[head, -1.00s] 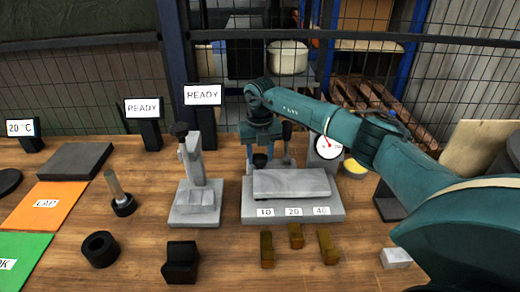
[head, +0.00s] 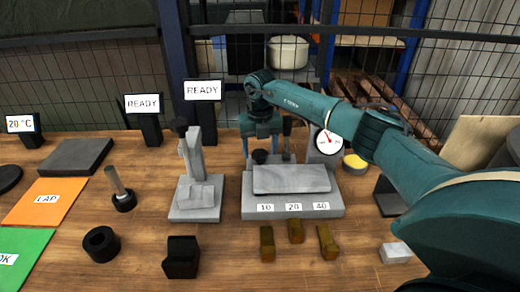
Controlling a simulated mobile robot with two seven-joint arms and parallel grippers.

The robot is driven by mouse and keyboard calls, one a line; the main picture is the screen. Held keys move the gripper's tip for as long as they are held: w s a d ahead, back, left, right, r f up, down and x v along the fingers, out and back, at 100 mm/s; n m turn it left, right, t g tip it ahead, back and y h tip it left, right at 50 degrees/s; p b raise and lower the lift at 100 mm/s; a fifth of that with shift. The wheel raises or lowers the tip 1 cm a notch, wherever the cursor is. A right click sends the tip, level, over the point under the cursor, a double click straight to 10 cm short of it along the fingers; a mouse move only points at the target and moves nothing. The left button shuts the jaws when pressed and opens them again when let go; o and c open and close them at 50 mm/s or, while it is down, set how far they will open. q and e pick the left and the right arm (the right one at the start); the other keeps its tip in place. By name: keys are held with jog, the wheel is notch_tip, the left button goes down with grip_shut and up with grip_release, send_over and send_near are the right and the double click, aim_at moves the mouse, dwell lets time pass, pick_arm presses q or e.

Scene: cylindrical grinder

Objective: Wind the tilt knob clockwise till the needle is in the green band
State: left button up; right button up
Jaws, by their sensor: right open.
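The grey table unit (head: 255,209) carries a white round dial (head: 329,142) at its back right. The dial's red needle points up and to the left; the green band is too small to make out. A dark round knob (head: 260,157), seemingly the tilt knob, shows low at the back left of the unit. My right gripper (head: 267,151) hangs down at the back of the unit, open, with its fingers near this knob. I cannot tell whether they touch it. My left gripper is out of view.
A grey stand (head: 190,160) with a black knob on top stands to the left. Several brass blocks (head: 296,232) lie in front, with a black block (head: 182,257) and a black ring (head: 101,244) to their left. A yellow round thing (head: 355,163) sits right of the dial.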

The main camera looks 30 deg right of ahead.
aim_at(260, 153)
notch_tip(260, 153, up, 13)
jog(key=shift+f+b, duration=0.2)
jog(key=shift+b, duration=0.1)
dwell(0.4)
